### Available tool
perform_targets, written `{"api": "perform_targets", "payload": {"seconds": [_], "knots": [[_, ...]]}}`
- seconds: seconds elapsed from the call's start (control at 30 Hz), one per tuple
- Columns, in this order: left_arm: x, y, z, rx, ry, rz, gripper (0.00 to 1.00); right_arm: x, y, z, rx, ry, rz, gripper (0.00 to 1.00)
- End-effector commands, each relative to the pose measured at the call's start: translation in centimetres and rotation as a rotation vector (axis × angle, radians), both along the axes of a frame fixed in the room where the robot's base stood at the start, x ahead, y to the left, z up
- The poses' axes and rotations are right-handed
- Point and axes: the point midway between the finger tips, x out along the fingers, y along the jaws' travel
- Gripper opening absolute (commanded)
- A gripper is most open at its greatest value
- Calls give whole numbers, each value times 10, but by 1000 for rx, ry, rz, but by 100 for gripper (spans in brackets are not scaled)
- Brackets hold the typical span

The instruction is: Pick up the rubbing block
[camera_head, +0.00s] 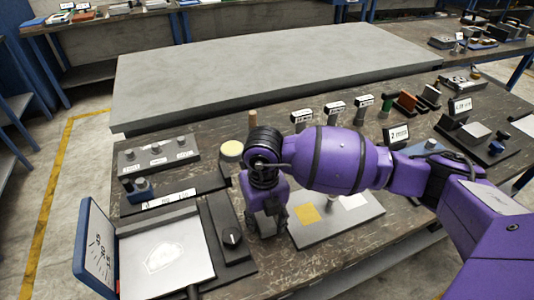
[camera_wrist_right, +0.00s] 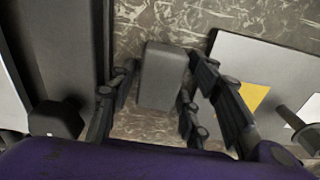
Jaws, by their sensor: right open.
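A grey rectangular block (camera_wrist_right: 163,75), which looks like the rubbing block, lies on the worn table top in the right wrist view. My right gripper (camera_head: 266,222) points down over the table in the head view, between the black control box and the pale plate. In the right wrist view its fingers stand open on both sides of the block, with a gap visible on the right side. I cannot tell whether the left finger touches it. In the head view the block is mostly hidden behind the gripper. My left gripper is not in view.
A black box with a knob (camera_head: 232,238) stands close left of the gripper. A pale plate with a yellow square (camera_head: 306,213) lies close right. Several small labelled stands line the back, before a large grey slab (camera_head: 270,70).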

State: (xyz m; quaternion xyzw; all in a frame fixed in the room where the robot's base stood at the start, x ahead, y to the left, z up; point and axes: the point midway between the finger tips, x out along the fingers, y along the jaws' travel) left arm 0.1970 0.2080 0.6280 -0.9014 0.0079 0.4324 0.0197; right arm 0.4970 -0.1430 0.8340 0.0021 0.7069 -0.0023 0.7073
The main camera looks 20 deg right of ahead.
Motion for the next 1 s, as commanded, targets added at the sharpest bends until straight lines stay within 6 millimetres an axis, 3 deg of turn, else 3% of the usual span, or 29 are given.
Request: {"api": "perform_targets", "payload": {"seconds": [0.07,0.37,0.73,1.0], "knots": [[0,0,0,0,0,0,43,1,0,1,0,-2,1,43],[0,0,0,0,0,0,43,1,0,1,0,-2,1,4],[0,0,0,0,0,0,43,2,0,8,1,-3,0,3],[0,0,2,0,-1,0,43,-6,-1,42,0,-5,3,3]]}}
